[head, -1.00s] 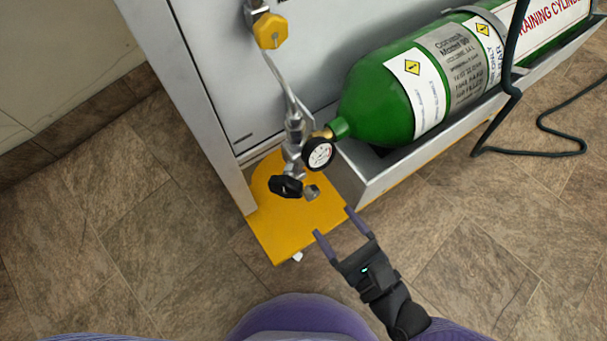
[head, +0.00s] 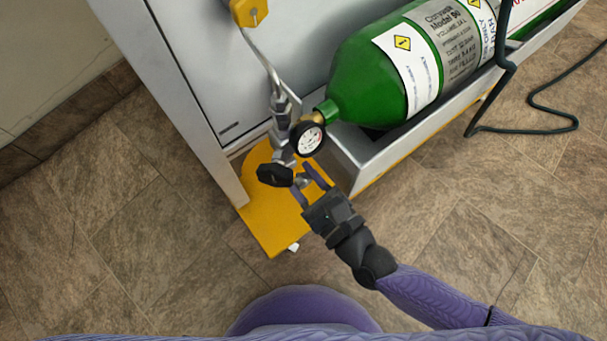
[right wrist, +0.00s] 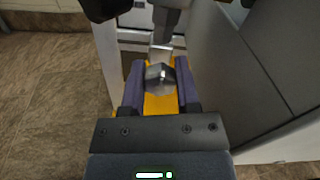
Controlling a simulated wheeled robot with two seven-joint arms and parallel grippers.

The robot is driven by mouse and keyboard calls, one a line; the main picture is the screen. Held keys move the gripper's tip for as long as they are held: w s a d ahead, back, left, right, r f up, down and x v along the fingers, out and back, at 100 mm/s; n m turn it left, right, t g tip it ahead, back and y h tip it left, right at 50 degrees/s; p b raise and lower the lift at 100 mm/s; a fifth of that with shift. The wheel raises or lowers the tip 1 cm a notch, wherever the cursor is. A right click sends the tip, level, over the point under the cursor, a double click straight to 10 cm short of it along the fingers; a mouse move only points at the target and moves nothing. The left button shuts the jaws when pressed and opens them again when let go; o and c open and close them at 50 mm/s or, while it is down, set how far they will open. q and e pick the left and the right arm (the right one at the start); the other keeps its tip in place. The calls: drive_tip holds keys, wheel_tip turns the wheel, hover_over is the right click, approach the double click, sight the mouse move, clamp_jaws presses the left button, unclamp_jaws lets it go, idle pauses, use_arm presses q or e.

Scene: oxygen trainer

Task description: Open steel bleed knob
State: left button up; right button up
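The steel bleed knob (head: 302,181) is a small grey knob beside the black handwheel (head: 275,175), below the pressure gauge (head: 307,138). In the right wrist view the knob (right wrist: 160,77) shows as a faceted steel piece between the fingers. My right gripper (head: 305,181) is open, with one finger on each side of the knob. In the right wrist view, gaps show between the knob and the fingers of the gripper (right wrist: 156,82). My left gripper is not in view.
The green cylinder (head: 375,80) lies in a grey tray (head: 385,150) to the right of the valve. A yellow plate (head: 265,220) is beneath the fittings. The grey cabinet (head: 200,70) stands behind. A dark hose (head: 530,129) lies on the tiled floor.

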clamp_jaws()
